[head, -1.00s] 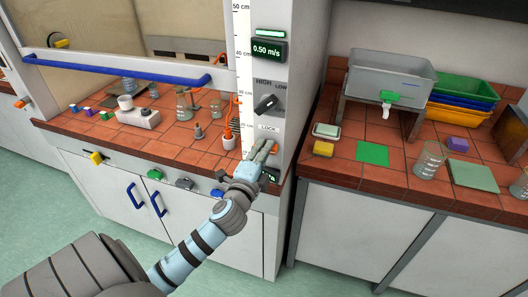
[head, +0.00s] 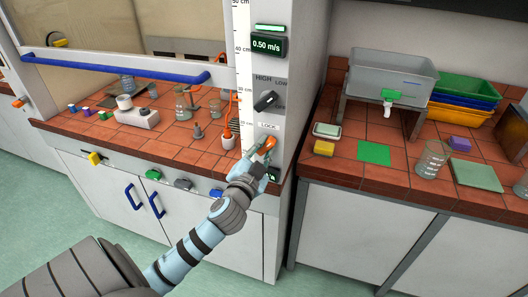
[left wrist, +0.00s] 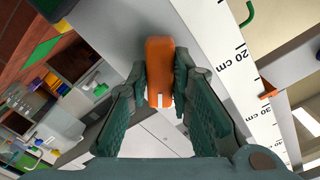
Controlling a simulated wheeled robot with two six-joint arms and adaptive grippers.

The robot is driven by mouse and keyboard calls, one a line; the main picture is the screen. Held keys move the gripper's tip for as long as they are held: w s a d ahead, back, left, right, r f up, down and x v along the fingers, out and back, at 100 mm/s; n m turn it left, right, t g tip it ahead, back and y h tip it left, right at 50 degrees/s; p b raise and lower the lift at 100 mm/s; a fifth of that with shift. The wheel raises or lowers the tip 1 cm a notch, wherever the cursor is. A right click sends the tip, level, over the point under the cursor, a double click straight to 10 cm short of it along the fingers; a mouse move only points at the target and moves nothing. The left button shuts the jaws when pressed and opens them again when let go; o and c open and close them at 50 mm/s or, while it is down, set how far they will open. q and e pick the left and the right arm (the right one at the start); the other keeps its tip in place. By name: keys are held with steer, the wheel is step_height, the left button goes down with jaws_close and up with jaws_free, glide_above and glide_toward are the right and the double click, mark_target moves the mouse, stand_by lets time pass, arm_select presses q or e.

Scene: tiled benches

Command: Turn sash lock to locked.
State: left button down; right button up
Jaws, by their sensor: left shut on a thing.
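The sash lock is an orange handle (head: 268,144) on the fume hood's front post, just under the white LOCK label (head: 268,126). My left gripper (head: 257,153) is at it, with the fingers on either side. In the left wrist view the orange handle (left wrist: 160,72) stands between the two dark green fingers of the left gripper (left wrist: 163,85), which are shut on it. The fingers hide part of the handle in the head view. My right gripper is not in view.
A black HIGH/LOW knob (head: 265,101) and an airflow display (head: 267,45) sit above the lock on the post. The glass sash has a blue handle bar (head: 115,69). Glassware stands inside the hood. A right bench (head: 350,172) holds a grey tank and a beaker.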

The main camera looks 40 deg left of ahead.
arm_select(q)
steer(key=n, duration=0.3)
steer(key=shift+f+n+b, duration=0.1)
steer(key=shift+n+b, duration=0.2)
steer(key=shift+b, duration=0.1)
steer(key=shift+n+b, duration=0.4)
steer(key=shift+n, duration=1.5)
steer(key=c, duration=1.4)
jaws_free()
steer(key=shift+c, duration=0.2)
